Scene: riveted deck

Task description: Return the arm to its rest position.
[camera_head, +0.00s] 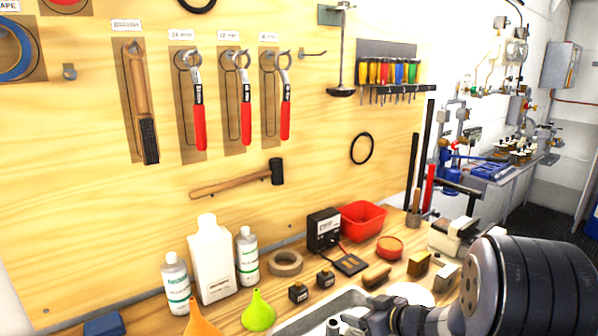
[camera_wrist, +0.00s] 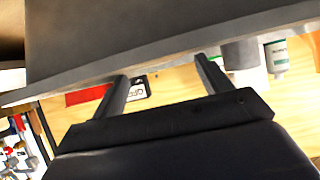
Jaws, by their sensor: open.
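My arm (camera_head: 530,285) reaches in from the lower right in the head view, over the front of the wooden bench. In the wrist view my gripper (camera_wrist: 163,72) is open, with its two dark fingers apart. Nothing is gripped between them; wood and a small black-and-white item (camera_wrist: 137,88) show beyond. A large grey surface (camera_wrist: 150,35) crosses the top of the wrist view close to the fingertips; I cannot tell whether they touch it.
Bottles (camera_head: 211,260), funnels (camera_head: 258,311), a red bin (camera_head: 362,220), a black meter (camera_head: 324,230) and small blocks crowd the bench. A pale tray (camera_head: 300,322) lies at the front, partly behind my arm. Tools hang on the wooden wall board (camera_head: 330,130) behind.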

